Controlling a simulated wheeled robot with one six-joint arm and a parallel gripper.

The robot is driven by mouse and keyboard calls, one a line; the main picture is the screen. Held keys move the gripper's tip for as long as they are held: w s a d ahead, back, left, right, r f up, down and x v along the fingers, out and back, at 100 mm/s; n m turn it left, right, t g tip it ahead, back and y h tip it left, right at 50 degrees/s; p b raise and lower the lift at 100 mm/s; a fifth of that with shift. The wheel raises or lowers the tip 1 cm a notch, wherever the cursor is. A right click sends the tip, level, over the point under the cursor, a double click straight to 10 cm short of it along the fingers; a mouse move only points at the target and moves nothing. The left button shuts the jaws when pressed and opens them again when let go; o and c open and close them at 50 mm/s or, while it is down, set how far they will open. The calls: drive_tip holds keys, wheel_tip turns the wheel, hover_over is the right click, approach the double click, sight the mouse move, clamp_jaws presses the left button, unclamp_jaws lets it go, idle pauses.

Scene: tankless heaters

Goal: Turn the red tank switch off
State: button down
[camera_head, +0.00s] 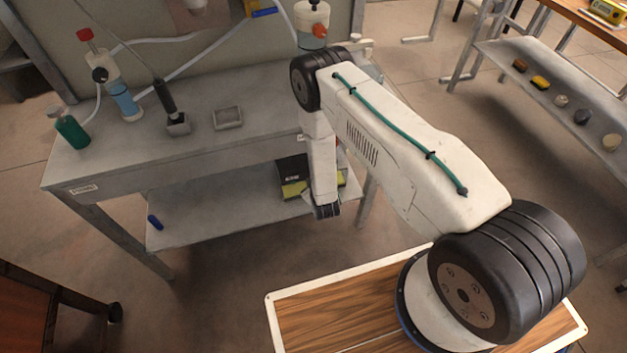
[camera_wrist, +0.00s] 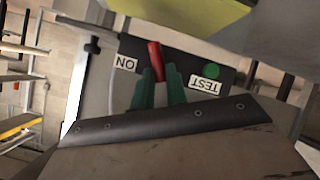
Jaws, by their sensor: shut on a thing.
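The red switch (camera_wrist: 155,55) is a small red lever on a dark panel in the wrist view. It stands tilted slightly, its upper end free above the fingertips. My gripper (camera_wrist: 159,72) has green fingers, one on each side of the lever's lower part, and is shut on it. An upside-down "ON" label (camera_wrist: 126,64) is to the left of the lever. In the head view my arm reaches down at the bench, and the fingers and switch cannot be made out there.
A green round button (camera_wrist: 211,71) and a "TEST" label (camera_wrist: 206,86) lie right of the lever. The grey bench (camera_head: 255,125) has a lower shelf (camera_head: 215,220) with a black and yellow-green object (camera_head: 293,178) beside my arm. Bottles stand on the bench's left.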

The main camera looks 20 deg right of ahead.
drive_tip(key=c, duration=1.4)
unclamp_jaws()
drive_tip(key=shift+s, duration=0.1)
drive_tip(key=v, duration=0.7)
drive_tip(key=shift+s+r, duration=0.25)
